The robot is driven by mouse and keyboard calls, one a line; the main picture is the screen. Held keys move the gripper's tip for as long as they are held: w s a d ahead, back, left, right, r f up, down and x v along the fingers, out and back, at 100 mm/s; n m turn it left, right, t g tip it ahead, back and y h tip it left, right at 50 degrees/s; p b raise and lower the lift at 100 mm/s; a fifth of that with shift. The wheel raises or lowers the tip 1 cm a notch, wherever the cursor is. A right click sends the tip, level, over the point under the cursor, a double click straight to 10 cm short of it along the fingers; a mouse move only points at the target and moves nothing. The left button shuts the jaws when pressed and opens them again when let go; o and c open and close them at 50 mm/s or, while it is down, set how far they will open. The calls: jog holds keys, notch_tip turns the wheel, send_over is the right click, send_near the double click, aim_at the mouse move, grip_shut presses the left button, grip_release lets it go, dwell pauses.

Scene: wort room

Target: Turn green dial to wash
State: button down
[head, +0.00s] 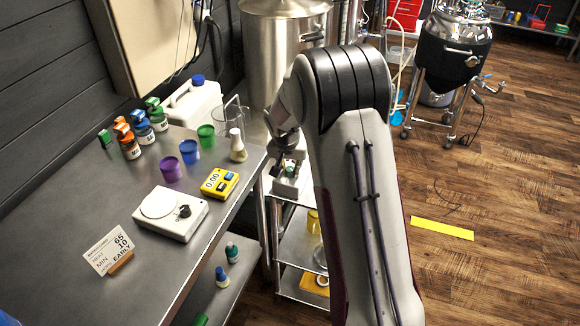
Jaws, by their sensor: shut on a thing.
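My arm reaches away from the camera, and its end shows small at the left of the elbow. My gripper (287,157) points down over a pale unit (288,187) on the steel cart. Small green parts (290,171) show right at the fingertips; I take them for the green dial and its surroundings. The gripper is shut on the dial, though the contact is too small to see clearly. The dial's pointer and any wash mark cannot be read, and my arm hides the unit's right side.
A steel table (75,225) at left carries a white scale (170,213), a yellow timer (218,184), a recipe card (108,250), coloured cups and several bottles. A steel kettle (270,50) stands behind the cart. Open wooden floor (480,190) lies to the right.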

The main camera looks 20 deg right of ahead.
jog(key=shift+m, duration=0.3)
jog(key=shift+w+a+m+g+h, duration=0.1)
jog(key=shift+m+g+h, duration=0.25)
jog(key=shift+m, duration=0.75)
jog(key=shift+a+m+g+h, duration=0.1)
jog(key=shift+m+g+h, duration=0.2)
jog(key=shift+m, duration=0.8)
jog(key=shift+w+m+g+h, duration=0.15)
jog(key=shift+m+g, duration=0.35)
jog(key=shift+m, duration=0.75)
jog(key=shift+s+m+g+h, duration=0.15)
jog(key=shift+m+g, duration=0.3)
jog(key=shift+m, duration=0.8)
jog(key=shift+w, duration=0.1)
jog(key=c, duration=1.8)
grip_release()
jog(key=shift+c, duration=0.2)
jog(key=shift+n, duration=0.3)
